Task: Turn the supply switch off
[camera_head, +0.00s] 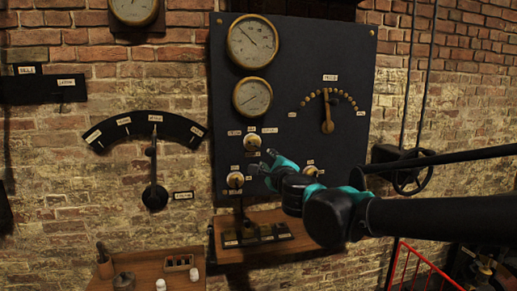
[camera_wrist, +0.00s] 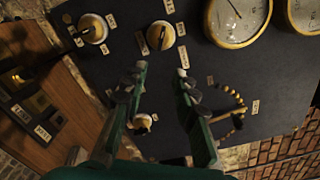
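A dark panel (camera_head: 290,100) on the brick wall carries several round knobs with small labels too small to read, so I cannot tell which control is the supply switch. An upper knob (camera_head: 253,140) sits below the gauges and also shows in the wrist view (camera_wrist: 160,35). A lower-left knob (camera_head: 235,180) shows there too (camera_wrist: 92,28). My gripper (camera_head: 266,160) is in front of the panel, between these knobs. In the wrist view my gripper (camera_wrist: 161,70) is open, its fingers apart with nothing between the tips.
Two brass gauges (camera_head: 252,42) and a pointer dial (camera_head: 327,112) are higher on the panel. A wall lever (camera_head: 153,170) with an arc scale stands left. A wooden shelf (camera_head: 285,247) with a dark labelled device juts out below. A red rack (camera_head: 405,262) is at lower right.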

